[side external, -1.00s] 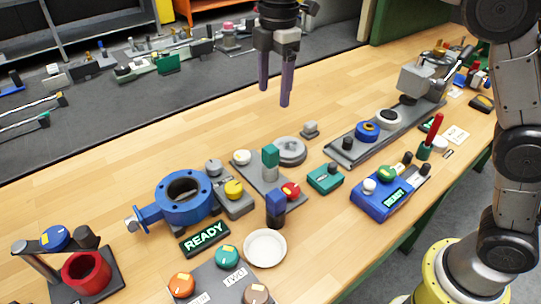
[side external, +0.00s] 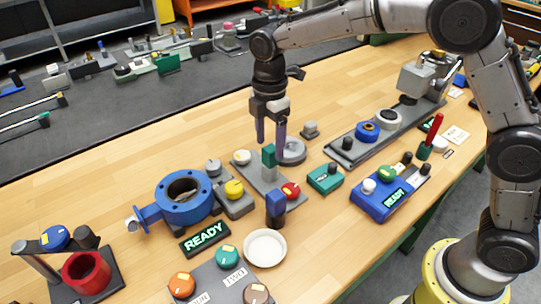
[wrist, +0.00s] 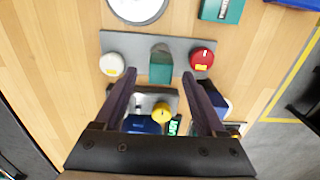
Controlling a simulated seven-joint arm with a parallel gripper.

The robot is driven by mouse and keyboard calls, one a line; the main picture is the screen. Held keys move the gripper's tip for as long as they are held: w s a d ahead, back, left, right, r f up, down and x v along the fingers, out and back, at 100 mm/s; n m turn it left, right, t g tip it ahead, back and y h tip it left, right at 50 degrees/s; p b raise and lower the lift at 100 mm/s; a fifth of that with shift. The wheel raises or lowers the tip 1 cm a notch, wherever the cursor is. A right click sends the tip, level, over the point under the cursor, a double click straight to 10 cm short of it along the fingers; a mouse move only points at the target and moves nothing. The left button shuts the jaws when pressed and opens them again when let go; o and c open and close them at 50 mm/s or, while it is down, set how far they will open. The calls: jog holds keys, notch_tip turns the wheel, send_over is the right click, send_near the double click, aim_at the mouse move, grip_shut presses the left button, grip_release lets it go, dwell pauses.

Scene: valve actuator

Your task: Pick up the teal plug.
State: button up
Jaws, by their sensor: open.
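The teal plug (side external: 268,156) stands upright on a grey plate (side external: 249,176), between a white knob (side external: 241,157) and a red knob (side external: 290,191). My gripper (side external: 270,150) is open and points down close to the plug. In the side view, its fingers show just behind and beside the plug's top. In the wrist view, the teal plug (wrist: 161,69) lies between the two fingertips, with a gap on each side. I cannot tell how far the tips reach down past its top. Nothing is held.
A blue-topped dark block (side external: 275,207) and a white dish (side external: 265,248) stand in front of the plate. A blue ring valve (side external: 172,207) and a yellow knob (side external: 233,190) are to the left. A grey disc (side external: 292,152) and a teal box (side external: 325,178) are to the right.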

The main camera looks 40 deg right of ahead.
aim_at(270, 148)
jog(key=shift+d+f, duration=0.1)
jog(key=shift+f, duration=1.45)
grip_shut()
